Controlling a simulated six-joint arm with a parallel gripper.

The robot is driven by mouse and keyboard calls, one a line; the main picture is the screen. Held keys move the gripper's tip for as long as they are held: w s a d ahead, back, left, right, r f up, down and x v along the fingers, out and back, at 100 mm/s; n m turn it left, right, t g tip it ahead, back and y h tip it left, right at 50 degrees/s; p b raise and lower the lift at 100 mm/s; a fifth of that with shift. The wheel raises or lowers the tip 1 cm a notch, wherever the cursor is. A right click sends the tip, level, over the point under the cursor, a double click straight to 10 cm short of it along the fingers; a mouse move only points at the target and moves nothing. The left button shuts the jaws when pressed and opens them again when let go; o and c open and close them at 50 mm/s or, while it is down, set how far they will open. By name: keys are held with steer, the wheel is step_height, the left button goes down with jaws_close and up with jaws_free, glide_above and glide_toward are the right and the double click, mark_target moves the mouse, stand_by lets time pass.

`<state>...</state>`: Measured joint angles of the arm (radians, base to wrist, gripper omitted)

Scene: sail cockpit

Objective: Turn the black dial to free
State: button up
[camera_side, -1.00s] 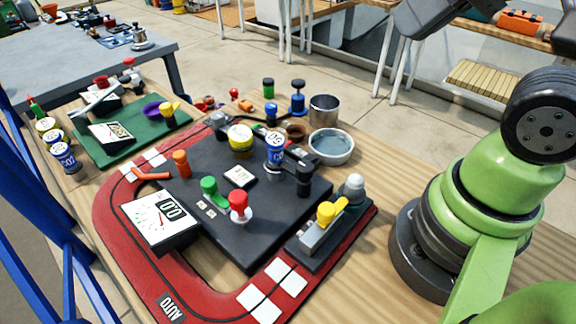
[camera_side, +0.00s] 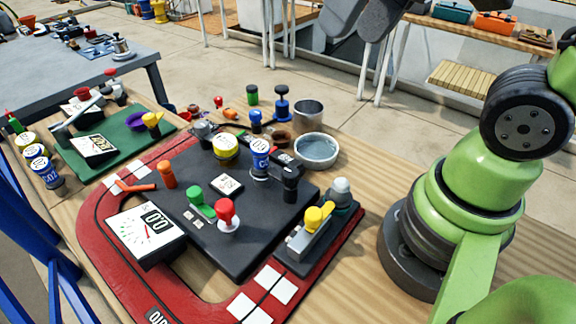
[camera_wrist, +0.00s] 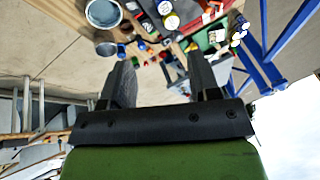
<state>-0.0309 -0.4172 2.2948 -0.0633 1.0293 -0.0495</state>
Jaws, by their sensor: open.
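A black dial (camera_side: 291,183), an upright knob, stands on the right part of a dark control panel (camera_side: 245,235) in the side view. I cannot read any "free" mark beside it. My gripper shows two dark fingers (camera_side: 365,22) at the top of the side view, partly cut off by the frame edge. It is high above and well apart from the dial. In the wrist view my gripper (camera_wrist: 160,66) has its fingers spread with nothing between them. The panel is far off at the top of that view, and I cannot pick out the dial there.
Around the dial stand a blue-white knob (camera_side: 260,155), a yellow knob (camera_side: 226,148), a red knob (camera_side: 226,213), a green lever (camera_side: 202,203) and a yellow-handled lever (camera_side: 312,222). A gauge box (camera_side: 146,235), a grey bowl (camera_side: 316,151) and a metal cup (camera_side: 308,114) are close by.

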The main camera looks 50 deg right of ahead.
steer(key=w+a+f+n+g, duration=0.1)
steer(key=w+a+f+g, duration=0.1)
steer(key=w+f+g, duration=0.4)
steer(key=g+h, duration=0.1)
steer(key=g, duration=0.2)
glide_toward(290, 171)
steer(key=shift+n, duration=0.3)
steer(key=x, duration=0.9)
steer(key=shift+s+f, duration=0.1)
steer(key=shift+f, duration=0.05)
steer(key=shift+c, duration=0.4)
steer(key=c, duration=0.8)
